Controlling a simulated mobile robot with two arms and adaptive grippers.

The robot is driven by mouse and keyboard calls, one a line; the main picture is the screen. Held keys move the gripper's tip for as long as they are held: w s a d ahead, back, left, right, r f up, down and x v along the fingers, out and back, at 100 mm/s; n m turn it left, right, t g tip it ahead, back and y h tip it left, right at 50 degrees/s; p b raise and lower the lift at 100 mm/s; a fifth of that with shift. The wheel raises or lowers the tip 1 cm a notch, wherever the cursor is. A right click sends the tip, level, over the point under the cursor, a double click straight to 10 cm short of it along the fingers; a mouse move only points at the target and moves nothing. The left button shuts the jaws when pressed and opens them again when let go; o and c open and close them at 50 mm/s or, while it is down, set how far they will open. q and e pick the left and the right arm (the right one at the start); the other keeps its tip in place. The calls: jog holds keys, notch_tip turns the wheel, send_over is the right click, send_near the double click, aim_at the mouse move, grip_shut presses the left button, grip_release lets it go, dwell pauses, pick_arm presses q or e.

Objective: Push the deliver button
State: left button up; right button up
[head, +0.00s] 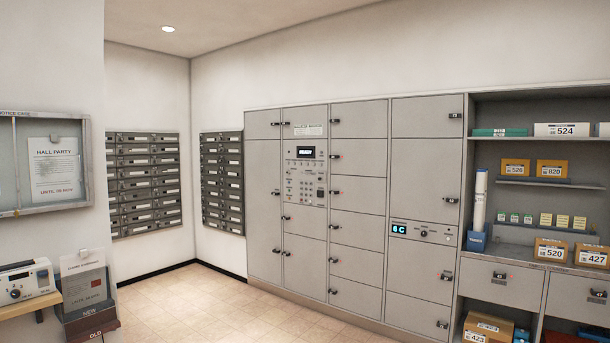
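A grey locker wall (358,229) stands across the middle of the head view. A control panel (304,199) is set in its second column, with a small lit screen (305,152) at the top and several small buttons and a keypad below it. A second, narrower panel (423,233) with a lit display (398,229) and a knob sits lower in the right-hand column. The labels are too small to read, so I cannot tell which control is the deliver button. Neither of my grippers is in view.
Shelves (548,185) with numbered parcels stand at the right. Mailbox banks (143,184) hang at the back left. A shelf with a radio (25,284), a leaflet box (88,297) and a notice case (47,165) are at the left. The tiled floor (215,306) before the lockers is clear.

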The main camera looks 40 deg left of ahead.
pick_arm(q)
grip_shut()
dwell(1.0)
